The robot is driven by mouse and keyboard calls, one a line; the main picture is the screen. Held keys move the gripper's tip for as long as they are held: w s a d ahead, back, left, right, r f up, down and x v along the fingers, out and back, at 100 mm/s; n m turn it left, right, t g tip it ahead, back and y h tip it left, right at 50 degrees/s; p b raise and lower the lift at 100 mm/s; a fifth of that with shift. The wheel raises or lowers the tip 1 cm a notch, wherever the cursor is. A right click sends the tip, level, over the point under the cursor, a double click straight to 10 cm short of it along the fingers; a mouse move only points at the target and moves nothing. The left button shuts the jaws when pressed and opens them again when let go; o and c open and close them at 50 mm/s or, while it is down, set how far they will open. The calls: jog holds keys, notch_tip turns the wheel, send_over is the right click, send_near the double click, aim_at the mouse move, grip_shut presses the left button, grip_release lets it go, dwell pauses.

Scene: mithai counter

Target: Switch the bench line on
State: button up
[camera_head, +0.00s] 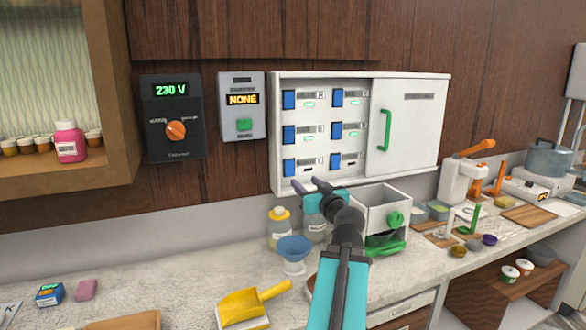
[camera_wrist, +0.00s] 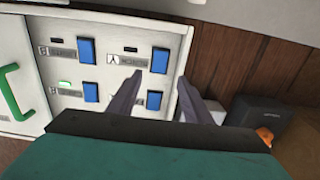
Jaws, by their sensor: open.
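A white switch panel (camera_head: 325,117) hangs on the wood wall with two columns of blue rocker switches and small labels, too small to read. The lower-left switch (camera_head: 289,167) and lower-right switch (camera_head: 336,163) have dark lamps; the upper and middle rows show green lamps. The panel also shows, turned over, in the wrist view, with the lower-left switch (camera_wrist: 160,60) near my fingertips. My gripper (camera_head: 308,184) is open and empty, just below that switch in the head view; contact cannot be told. In the wrist view my gripper (camera_wrist: 160,76) has its fingers apart.
A white sliding door (camera_head: 415,120) with a green handle covers the panel's right part. A meter reading 230 V (camera_head: 174,117) and a box reading NONE (camera_head: 243,105) hang at left. Bottles, a blue funnel (camera_head: 294,248) and a drawer unit (camera_head: 386,209) stand on the counter below.

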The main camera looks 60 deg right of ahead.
aim_at(290, 170)
jog(key=shift+w+d+r+p, duration=0.1)
jog(key=shift+w+p, duration=0.1)
jog(key=shift+p, duration=0.3)
jog(key=shift+p+x, duration=2.3)
jog(key=shift+x, duration=3.3)
jog(key=c, duration=1.1)
jog(key=shift+o, duration=0.2)
jog(key=shift+f, duration=0.2)
